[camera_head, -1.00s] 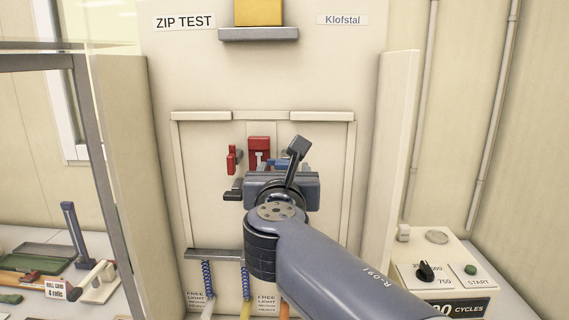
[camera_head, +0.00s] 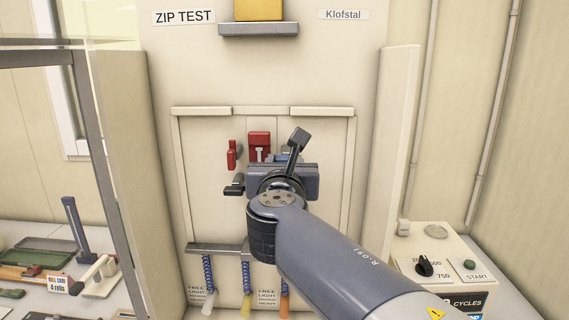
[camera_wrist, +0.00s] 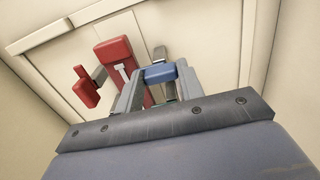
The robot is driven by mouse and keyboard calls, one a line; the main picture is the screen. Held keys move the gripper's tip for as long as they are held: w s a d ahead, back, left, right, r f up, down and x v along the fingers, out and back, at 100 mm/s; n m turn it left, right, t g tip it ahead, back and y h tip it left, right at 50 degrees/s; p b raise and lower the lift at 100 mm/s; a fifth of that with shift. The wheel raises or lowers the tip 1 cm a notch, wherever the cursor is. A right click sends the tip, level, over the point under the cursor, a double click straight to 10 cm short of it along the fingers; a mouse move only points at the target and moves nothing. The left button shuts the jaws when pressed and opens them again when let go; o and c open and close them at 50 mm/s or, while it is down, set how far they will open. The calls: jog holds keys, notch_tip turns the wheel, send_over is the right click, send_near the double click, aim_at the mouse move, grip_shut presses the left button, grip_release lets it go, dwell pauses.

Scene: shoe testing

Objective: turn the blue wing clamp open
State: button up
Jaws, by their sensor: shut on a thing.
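The blue wing clamp shows in the wrist view as a short blue bar (camera_wrist: 160,73) between the two grey fingers of my gripper (camera_wrist: 158,82). The fingers are shut on it. In the head view my gripper (camera_head: 283,160) is in front of the panel, and its body hides most of the blue clamp. A red clamp block (camera_wrist: 117,60) with a pale strip is left of the blue bar, and a red wing (camera_wrist: 86,88) sticks out further left. The head view also shows the red block (camera_head: 259,142) and the red wing (camera_head: 232,154). How far the blue wing is turned is hard to tell.
The framed panel of the zip test machine (camera_head: 330,75) stands behind, with side walls left (camera_head: 125,150) and right (camera_head: 397,150). Coiled blue springs (camera_head: 207,270) hang below a bar. A control box (camera_head: 440,255) stands at the lower right, tools on a bench at left.

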jog(key=shift+c, duration=0.5)
jog(key=shift+f+m+b, duration=0.1)
jog(key=shift+m+b, duration=0.2)
jog(key=shift+b, duration=0.1)
jog(key=shift+d+f+m+b, duration=0.1)
jog(key=shift+m+b, duration=3.3)
jog(key=shift+m, duration=0.95)
jog(key=shift+d+f+m+b, duration=0.1)
jog(key=shift+m+b, duration=3.3)
jog(key=shift+m, duration=0.95)
jog(key=shift+r, duration=0.1)
jog(key=o, duration=1)
